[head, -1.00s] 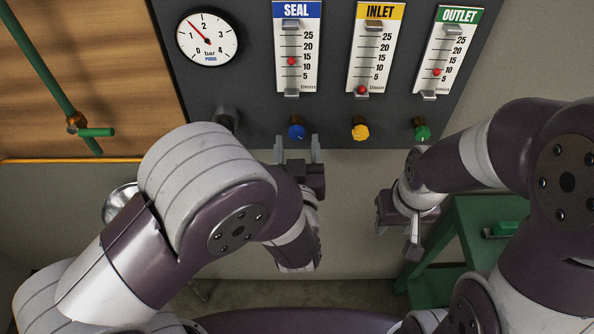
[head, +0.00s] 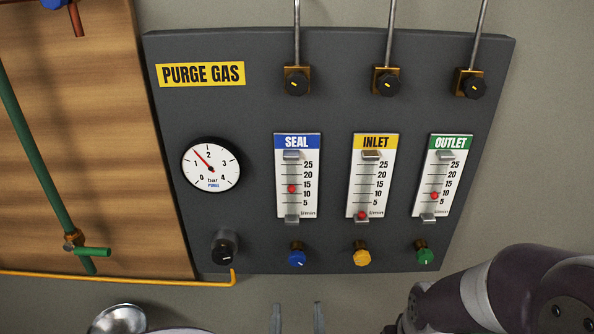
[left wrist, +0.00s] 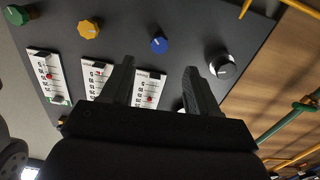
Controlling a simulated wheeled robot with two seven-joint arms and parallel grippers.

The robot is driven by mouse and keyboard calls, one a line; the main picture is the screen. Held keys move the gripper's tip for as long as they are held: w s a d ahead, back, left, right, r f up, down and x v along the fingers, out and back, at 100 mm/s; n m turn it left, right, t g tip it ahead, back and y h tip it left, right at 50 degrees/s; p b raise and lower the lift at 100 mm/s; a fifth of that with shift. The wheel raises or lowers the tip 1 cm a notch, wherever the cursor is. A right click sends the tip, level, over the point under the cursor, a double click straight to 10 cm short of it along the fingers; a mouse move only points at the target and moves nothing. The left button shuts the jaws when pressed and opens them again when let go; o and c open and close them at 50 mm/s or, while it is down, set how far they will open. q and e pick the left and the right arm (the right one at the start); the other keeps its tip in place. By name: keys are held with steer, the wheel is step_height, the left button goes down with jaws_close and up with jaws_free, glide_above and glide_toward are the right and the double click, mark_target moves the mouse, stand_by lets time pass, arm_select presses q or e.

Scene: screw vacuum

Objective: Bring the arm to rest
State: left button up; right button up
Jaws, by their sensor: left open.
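My left gripper (head: 297,318) shows only as two fingertips at the bottom edge of the head view. They stand apart with nothing between them, below the blue knob (head: 297,255). In the left wrist view my left gripper (left wrist: 160,85) is open and empty in front of the panel, with the blue knob (left wrist: 159,45) beyond the gap between its fingers. My right arm (head: 500,290) enters at the lower right of the head view. Its gripper is outside the picture.
The dark purge gas panel (head: 260,115) carries a pressure gauge (head: 211,165), three flow meters and several knobs. The yellow knob (head: 362,257) and green knob (head: 424,253) are at its lower edge. A green pipe (head: 35,150) runs over the wooden board at left.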

arm_select(q)
steer(key=w+a+f+g+h, duration=0.2)
steer(key=w+a+f+g, duration=0.3)
steer(key=f+g, duration=0.4)
steer(key=s+a+g+y, duration=0.2)
steer(key=s+a+g, duration=0.5)
steer(key=a, duration=0.6)
steer(key=shift+s+a+r+m, duration=0.2)
steer(key=shift+s+m, duration=0.2)
steer(key=shift+s, duration=0.3)
stand_by(0.8)
